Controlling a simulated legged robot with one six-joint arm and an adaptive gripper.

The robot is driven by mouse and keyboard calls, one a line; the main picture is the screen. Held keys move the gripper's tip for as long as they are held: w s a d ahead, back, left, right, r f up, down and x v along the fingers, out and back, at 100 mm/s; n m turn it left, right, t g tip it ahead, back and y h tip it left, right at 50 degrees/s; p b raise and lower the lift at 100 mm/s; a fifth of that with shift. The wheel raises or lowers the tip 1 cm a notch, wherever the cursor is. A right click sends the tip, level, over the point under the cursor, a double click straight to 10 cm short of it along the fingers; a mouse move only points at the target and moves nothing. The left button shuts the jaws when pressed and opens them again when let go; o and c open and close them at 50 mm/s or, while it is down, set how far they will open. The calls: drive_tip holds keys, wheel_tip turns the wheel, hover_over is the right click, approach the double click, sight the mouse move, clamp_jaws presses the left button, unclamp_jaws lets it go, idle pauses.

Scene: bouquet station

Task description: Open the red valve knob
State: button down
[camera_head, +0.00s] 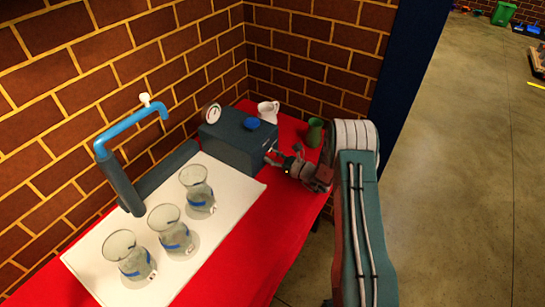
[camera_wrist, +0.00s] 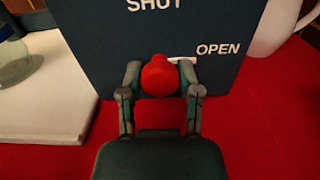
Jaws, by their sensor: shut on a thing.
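The red valve knob (camera_wrist: 159,76) is on the front of a dark blue-grey box (camera_wrist: 100,35), which also shows in the head view (camera_head: 232,140). White lettering on the box reads SHUT above the knob and OPEN to its right. A short white mark shows just right of the knob, by OPEN. My gripper (camera_wrist: 161,82) has one finger on each side of the knob and is shut on it. In the head view my gripper (camera_head: 278,158) is at the box's front face, and the knob is hidden there.
A white mat (camera_head: 225,205) holds several glass beakers (camera_head: 168,230) left of the box. A blue spout pipe (camera_head: 130,130) stands behind them. A white jug (camera_head: 268,111) and a green vase (camera_head: 314,133) stand beyond my gripper. The red tabletop (camera_head: 262,235) in front is clear.

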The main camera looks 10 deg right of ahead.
drive_tip(key=shift+f, duration=0.15)
drive_tip(key=shift+c, duration=1.8)
unclamp_jaws()
drive_tip(key=shift+o, duration=0.4)
drive_tip(key=v, duration=1.2)
